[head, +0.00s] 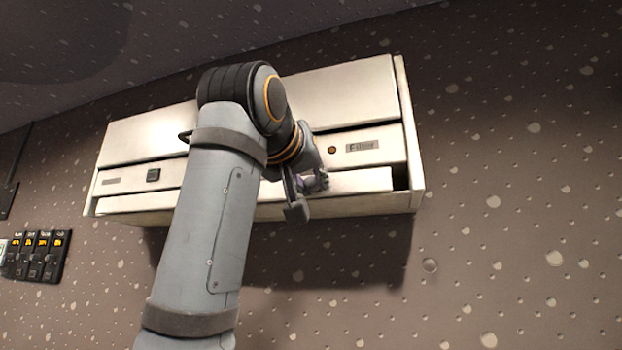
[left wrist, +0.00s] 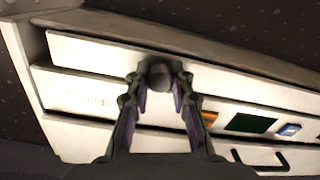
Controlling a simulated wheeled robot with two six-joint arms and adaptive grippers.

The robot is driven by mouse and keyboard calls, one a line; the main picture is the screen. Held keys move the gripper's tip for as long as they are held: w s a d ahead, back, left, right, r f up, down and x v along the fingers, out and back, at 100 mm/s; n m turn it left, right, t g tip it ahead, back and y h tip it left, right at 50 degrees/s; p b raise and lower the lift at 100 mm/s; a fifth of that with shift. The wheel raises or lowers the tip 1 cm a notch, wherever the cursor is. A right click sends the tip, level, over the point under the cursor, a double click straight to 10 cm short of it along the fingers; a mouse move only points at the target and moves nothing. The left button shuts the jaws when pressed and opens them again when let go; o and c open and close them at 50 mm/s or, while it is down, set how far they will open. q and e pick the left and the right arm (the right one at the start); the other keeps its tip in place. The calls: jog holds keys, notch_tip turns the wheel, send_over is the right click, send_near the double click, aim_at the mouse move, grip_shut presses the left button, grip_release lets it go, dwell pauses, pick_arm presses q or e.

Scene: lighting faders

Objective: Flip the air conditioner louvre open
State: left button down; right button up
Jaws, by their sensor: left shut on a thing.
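The white air conditioner (head: 335,95) hangs on the wall, with its louvre (head: 355,182) as a long pale strip along the lower front. The louvre also shows in the left wrist view (left wrist: 90,52), near the top. How far the louvre is tilted is hard to tell. My right gripper is not in view.
A dark square button (head: 153,175) is at left. A panel of small lit modules (head: 38,255) is on the lower left wall. The wall right of the unit is clear.

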pick_arm(q)
jog(key=r+g+y+p, duration=0.1)
jog(key=g+p, duration=0.2)
jog(key=p, duration=0.3)
jog(key=r+g+y+p, duration=0.1)
jog(key=r+g+p, duration=0.1)
jog(key=p, duration=0.4)
jog(key=r+g+p, duration=0.2)
jog(key=g+p, duration=0.2)
jog(key=p, duration=0.2)
jog(key=shift+s+a+g+y, duration=0.1)
jog(key=shift+s+g+y, duration=0.15)
jog(key=shift+g+y, duration=0.15)
jog(key=shift+p, duration=0.75)
jog(key=shift+f, duration=0.1)
jog(key=c, duration=1.2)
grip_release()
jog(key=shift+g, duration=0.3)
jog(key=shift+o, duration=0.2)
jog(key=shift+w, duration=0.1)
jog(key=shift+f, duration=0.1)
